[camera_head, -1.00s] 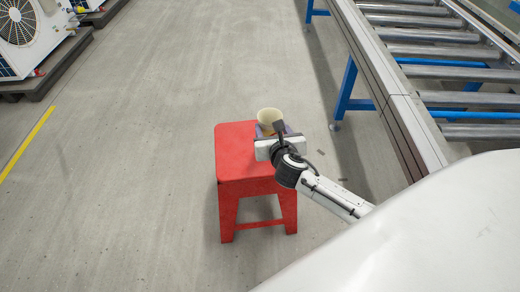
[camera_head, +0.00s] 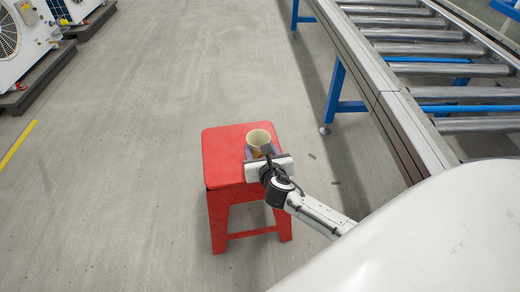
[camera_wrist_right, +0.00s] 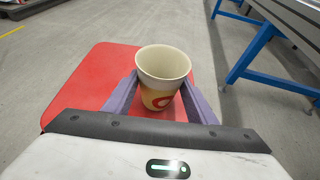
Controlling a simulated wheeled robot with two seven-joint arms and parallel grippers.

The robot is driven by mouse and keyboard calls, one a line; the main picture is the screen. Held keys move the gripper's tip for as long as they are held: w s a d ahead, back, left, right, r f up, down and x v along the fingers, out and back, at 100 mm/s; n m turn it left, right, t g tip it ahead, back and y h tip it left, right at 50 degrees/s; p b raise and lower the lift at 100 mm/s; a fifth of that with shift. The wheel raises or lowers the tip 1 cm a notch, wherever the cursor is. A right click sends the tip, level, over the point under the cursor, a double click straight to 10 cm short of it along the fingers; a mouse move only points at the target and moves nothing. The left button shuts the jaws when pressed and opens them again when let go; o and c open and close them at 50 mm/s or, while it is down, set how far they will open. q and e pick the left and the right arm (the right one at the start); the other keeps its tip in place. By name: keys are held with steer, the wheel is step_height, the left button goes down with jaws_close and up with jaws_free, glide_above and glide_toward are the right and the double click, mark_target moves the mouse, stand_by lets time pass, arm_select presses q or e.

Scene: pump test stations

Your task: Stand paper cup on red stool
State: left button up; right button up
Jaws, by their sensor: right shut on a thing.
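The paper cup (camera_head: 259,137) is cream with a red and orange print, upright and open at the top. It also shows in the right wrist view (camera_wrist_right: 163,66). My right gripper (camera_head: 262,152) is shut on the cup, with its purple fingers (camera_wrist_right: 160,95) on either side of it. The cup is over the right part of the red stool's seat (camera_head: 222,150); in the wrist view the red seat (camera_wrist_right: 90,75) lies behind and below it. I cannot tell whether the cup's base touches the seat, as the gripper hides it. My left gripper is not in view.
A roller conveyor (camera_head: 385,95) with a blue leg (camera_head: 335,90) runs along the right. White fan units (camera_head: 22,45) stand on dark bases at the upper left, near a yellow floor line (camera_head: 18,145). The grey floor around the stool's left side is clear.

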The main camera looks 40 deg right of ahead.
steer(key=o, duration=1)
steer(key=shift+s+a+r+p, duration=0.1)
steer(key=shift+s+r+p, duration=0.05)
steer(key=shift+r+p, duration=0.2)
steer(key=p+v, duration=0.3)
steer(key=v, duration=0.8)
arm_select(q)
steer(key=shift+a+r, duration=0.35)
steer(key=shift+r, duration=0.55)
arm_select(e)
steer(key=s+a+f+m+g+y, duration=0.1)
steer(key=s+a+m+y, duration=0.2)
steer(key=m, duration=0.7)
steer(key=s+a+f+m+g+y, duration=0.1)
steer(key=s+a+m+y, duration=0.1)
steer(key=s+a+m, duration=0.5)
steer(key=s+a+f+m+g+y, duration=0.1)
steer(key=s+a+m+y, duration=0.2)
steer(key=m, duration=0.9)
steer(key=shift+s+a+f+m+y, duration=0.1)
steer(key=shift+s+a+m+y, duration=0.05)
steer(key=shift+s+a, duration=0.7)
steer(key=shift+s+a+f+m+y, duration=0.15)
steer(key=shift+s+a, duration=0.55)
steer(key=shift+s, duration=0.4)
